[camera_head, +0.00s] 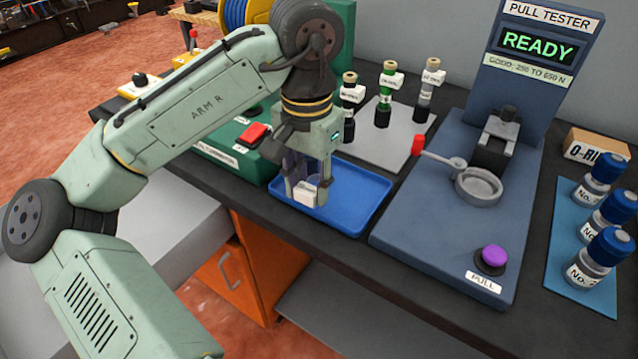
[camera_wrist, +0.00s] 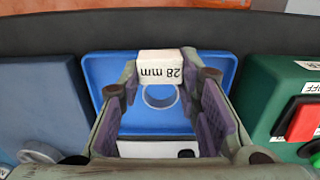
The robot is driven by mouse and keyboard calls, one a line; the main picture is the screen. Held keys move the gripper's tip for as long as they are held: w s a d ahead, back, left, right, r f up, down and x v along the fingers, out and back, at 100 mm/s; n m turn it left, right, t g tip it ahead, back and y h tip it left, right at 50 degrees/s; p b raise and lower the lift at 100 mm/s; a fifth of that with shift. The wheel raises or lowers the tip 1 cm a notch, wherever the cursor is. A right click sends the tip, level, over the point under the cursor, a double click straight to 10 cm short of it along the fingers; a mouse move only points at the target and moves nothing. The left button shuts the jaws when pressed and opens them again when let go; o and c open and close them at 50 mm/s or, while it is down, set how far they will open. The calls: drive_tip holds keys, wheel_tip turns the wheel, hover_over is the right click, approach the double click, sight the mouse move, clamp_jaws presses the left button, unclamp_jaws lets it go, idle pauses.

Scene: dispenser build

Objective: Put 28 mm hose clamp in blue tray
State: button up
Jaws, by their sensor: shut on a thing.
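The 28 mm hose clamp shows in the wrist view as a grey ring (camera_wrist: 160,97) below a white tag (camera_wrist: 160,70) that reads "28 mm" upside down. My gripper (camera_wrist: 163,100) is shut on the clamp, with a purple-padded finger on each side. In the head view my gripper (camera_head: 308,190) points down over the blue tray (camera_head: 358,205), and the white tag shows between the fingertips. The blue tray also lies behind the clamp in the wrist view (camera_wrist: 110,66). I cannot tell whether the clamp touches the tray floor. The visible part of the tray is empty.
The blue pull tester (camera_head: 420,225) stands right of the tray. A green machine with a red button (camera_head: 253,134) stands to its left. A grey mat (camera_head: 372,150) with several tagged fittings lies behind. The dark bench's front edge is close to the tray.

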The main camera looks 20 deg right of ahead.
drive_tip(key=shift+w+d+f, duration=0.1)
drive_tip(key=shift+w+d, duration=0.55)
drive_tip(key=shift+d, duration=0.3)
drive_tip(key=shift+w+d+f, duration=0.1)
drive_tip(key=shift+f+p, duration=0.35)
drive_tip(key=shift+f, duration=1.35)
drive_tip(key=shift+f, duration=0.2)
drive_tip(key=o, duration=1.1)
drive_tip(key=shift+o, duration=0.2)
wheel_tip(320, 180, up, 12)
drive_tip(key=shift+r, duration=0.25)
